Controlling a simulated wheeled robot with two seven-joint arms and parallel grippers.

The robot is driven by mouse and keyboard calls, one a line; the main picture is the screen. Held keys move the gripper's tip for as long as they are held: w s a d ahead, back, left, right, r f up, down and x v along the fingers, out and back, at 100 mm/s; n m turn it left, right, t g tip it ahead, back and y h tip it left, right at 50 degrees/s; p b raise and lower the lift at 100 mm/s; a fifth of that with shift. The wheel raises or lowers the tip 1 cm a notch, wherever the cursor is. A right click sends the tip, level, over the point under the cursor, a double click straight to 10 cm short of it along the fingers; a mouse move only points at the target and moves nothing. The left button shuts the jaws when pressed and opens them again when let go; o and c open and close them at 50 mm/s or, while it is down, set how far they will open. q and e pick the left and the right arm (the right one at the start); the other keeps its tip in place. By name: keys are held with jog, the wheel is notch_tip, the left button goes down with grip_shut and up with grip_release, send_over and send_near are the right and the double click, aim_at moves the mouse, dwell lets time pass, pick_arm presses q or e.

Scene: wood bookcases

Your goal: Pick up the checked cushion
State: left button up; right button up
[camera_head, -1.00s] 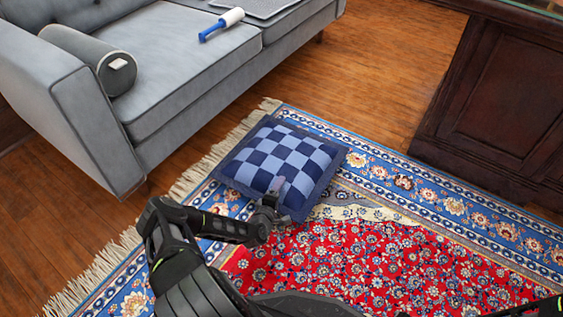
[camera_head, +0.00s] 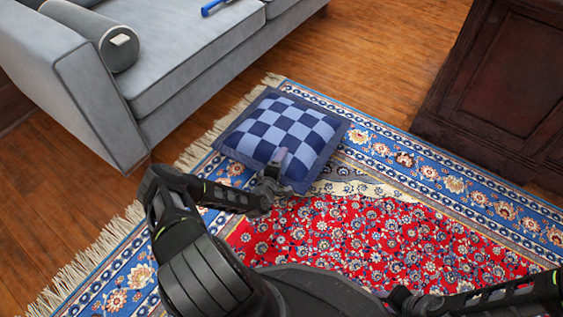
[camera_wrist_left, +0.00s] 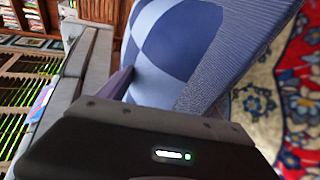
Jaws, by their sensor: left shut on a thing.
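The checked cushion (camera_head: 285,127) is square, in light and dark blue squares with a dark blue border. In the head view it lies at the rug's far end, in front of the sofa. My left gripper (camera_head: 275,168) is shut on its near edge. In the left wrist view, the cushion (camera_wrist_left: 170,45) fills the upper middle beside the fingers, its ribbed border running down to the gripper body. The pinched part is mostly hidden. What looks like my right gripper (camera_head: 405,298) is at the lower right of the head view, away from the cushion; its fingers are unclear.
A grey sofa (camera_head: 175,60) with a bolster (camera_head: 90,35) stands at the upper left. A dark wood cabinet (camera_head: 495,85) stands at the right. The patterned rug (camera_head: 350,240) lies below, with bare wood floor (camera_head: 375,55) between sofa and cabinet.

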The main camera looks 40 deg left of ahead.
pick_arm(q)
notch_tip(320, 180, up, 7)
jog(key=p, duration=0.3)
jog(key=shift+r, duration=0.2)
